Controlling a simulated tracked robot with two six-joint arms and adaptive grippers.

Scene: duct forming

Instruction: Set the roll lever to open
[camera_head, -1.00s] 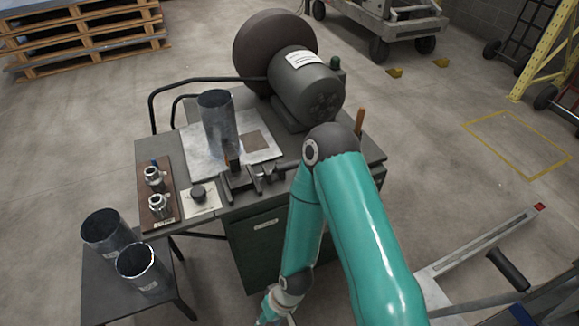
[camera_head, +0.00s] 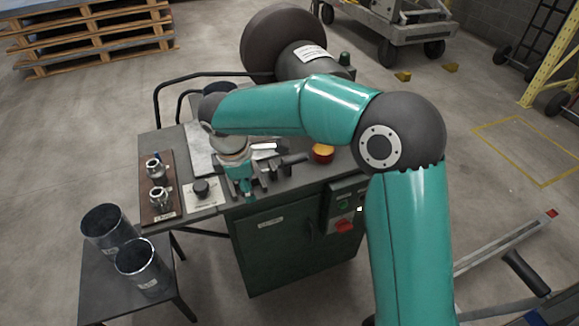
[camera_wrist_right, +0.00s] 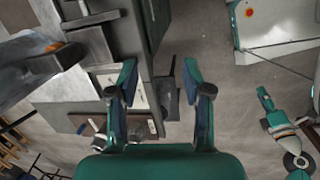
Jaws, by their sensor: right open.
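My right gripper (camera_head: 243,188) hangs over the front edge of the forming bench, pointing down beside the dark clamp-like fittings (camera_head: 288,163). In the right wrist view its two fingers (camera_wrist_right: 158,88) are apart with nothing between them. A dark block with an orange-brown tip (camera_wrist_right: 55,47), possibly the roll lever's handle, lies left of the fingers, apart from them. In the head view my right arm covers that spot, so the lever's setting cannot be made out. My left gripper (camera_wrist_right: 264,96) appears small at the right of the wrist view; its jaws are unclear.
Two metal tubes (camera_head: 137,262) stand on a side table.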

